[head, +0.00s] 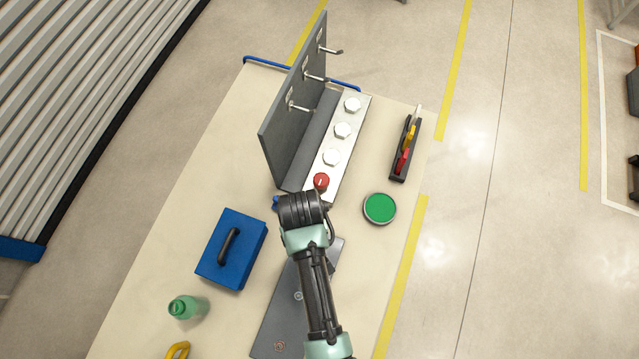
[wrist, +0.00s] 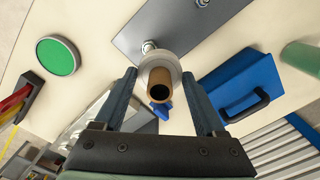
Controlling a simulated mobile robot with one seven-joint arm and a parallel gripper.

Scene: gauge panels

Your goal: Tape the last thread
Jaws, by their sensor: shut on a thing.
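In the wrist view my gripper (wrist: 160,76) is shut on a white tape roll (wrist: 168,63) with a brown core, its open end facing the camera. In the head view my own arm hides the fingers and roll. An upright grey panel (head: 285,135) carries three short metal stubs (head: 300,107) with pale patches at their bases. I cannot tell whether these are wrapped in tape. A flat grey plate (head: 275,315) lies on the table under my arm. A small metal fitting (wrist: 148,47) shows on it, just beyond the roll in the wrist view.
A metal strip (head: 317,160) holds three hex caps and a red knob (head: 321,181). A green disc (head: 380,208) and a black tool rack (head: 399,168) stand to the right. A blue box (head: 232,250) and green bottle (head: 184,307) are at left. The table's left side has free room.

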